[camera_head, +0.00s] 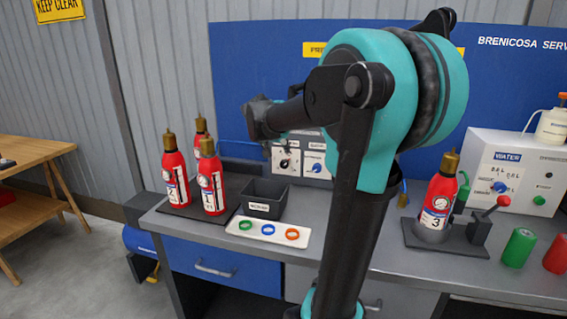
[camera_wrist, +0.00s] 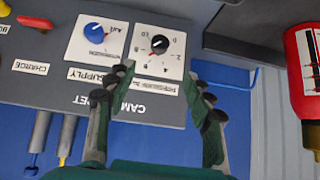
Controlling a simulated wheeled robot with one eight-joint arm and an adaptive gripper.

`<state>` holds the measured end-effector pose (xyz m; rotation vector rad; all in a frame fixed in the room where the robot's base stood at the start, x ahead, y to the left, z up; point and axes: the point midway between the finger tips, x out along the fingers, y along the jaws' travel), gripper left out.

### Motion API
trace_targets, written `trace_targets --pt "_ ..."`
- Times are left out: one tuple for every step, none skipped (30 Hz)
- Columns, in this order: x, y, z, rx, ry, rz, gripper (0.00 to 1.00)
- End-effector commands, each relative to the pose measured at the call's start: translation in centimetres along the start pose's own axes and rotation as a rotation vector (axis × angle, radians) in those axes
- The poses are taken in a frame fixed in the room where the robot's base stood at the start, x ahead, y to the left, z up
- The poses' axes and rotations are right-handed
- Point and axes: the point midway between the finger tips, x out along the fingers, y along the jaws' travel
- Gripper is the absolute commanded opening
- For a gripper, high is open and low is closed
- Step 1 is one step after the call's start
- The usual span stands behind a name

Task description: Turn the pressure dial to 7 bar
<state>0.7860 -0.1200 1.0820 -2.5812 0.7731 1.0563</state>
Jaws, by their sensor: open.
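The pressure dial (camera_wrist: 157,43) is a small black knob on a white numbered plate, upside down in the wrist view. Its exact setting is too small to read. In the head view a dark knob (camera_head: 285,163) shows on the panel behind the bench. My gripper (camera_wrist: 163,78) is open and empty, with its two dark fingers spread below the dial plate in the wrist view. The fingertips appear apart from the knob. In the head view my gripper (camera_head: 264,118) is near the panel, and my arm hides part of the panel.
A blue knob (camera_wrist: 96,33) is beside the dial, and a red lever (camera_wrist: 35,22) is farther left. A red extinguisher (camera_wrist: 305,75) is at the right edge of the wrist view. A black bin (camera_head: 263,199) and a tray of coloured rings (camera_head: 268,234) are on the bench.

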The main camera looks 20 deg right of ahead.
Motion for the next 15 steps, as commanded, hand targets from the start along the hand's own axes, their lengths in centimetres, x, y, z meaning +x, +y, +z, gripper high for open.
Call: trace_targets --pt "1.1 0.0 -0.1 0.002 0.000 0.002 0.52" --pt "1.7 0.0 -0.1 0.002 0.001 0.001 0.52" --pt "2.5 0.0 -0.1 0.002 0.001 0.001 0.52" --pt "3.0 0.0 -0.1 0.001 0.000 0.001 0.52" --pt "3.6 0.0 -0.1 0.001 0.000 0.001 0.52" --pt "4.3 0.0 -0.1 0.002 0.000 0.001 0.52" --pt "4.9 0.0 0.0 0.002 -0.001 0.001 0.52" --pt "5.5 0.0 0.0 0.002 -0.001 0.001 0.52" --pt "6.2 0.1 0.0 0.001 -0.001 0.001 0.52" --pt "6.8 0.0 0.0 0.001 0.000 0.001 0.52" --pt "7.3 0.0 0.0 0.001 0.000 0.002 0.52" --pt "8.0 0.1 -0.1 0.001 0.000 0.002 0.52" --pt "8.6 0.1 0.0 0.002 0.000 0.002 0.52" --pt "9.1 0.1 0.0 0.002 0.000 0.001 0.52" --pt "9.8 0.0 0.0 0.001 0.000 0.000 0.52"
